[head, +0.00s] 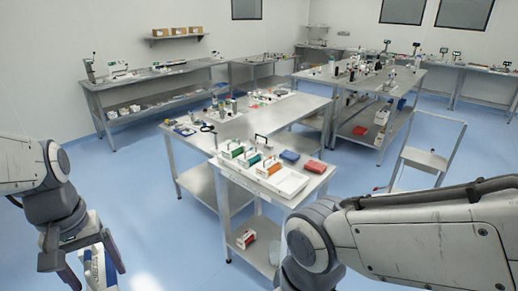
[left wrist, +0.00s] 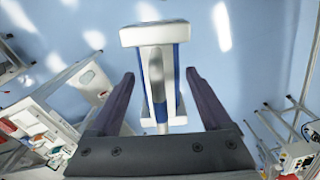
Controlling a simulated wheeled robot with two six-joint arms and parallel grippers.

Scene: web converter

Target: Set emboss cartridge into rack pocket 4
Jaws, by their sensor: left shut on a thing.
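My left gripper (head: 93,266) is at the lower left of the head view, over the floor and away from the tables. It is shut on a blue and white cartridge (left wrist: 154,34), which shows between the two fingers in the left wrist view. In the head view the cartridge (head: 98,275) is partly hidden by the fingers and cut by the lower edge. Pocket numbers are too small to read. My right gripper is not in view.
A metal step stand (head: 428,158) is at the right.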

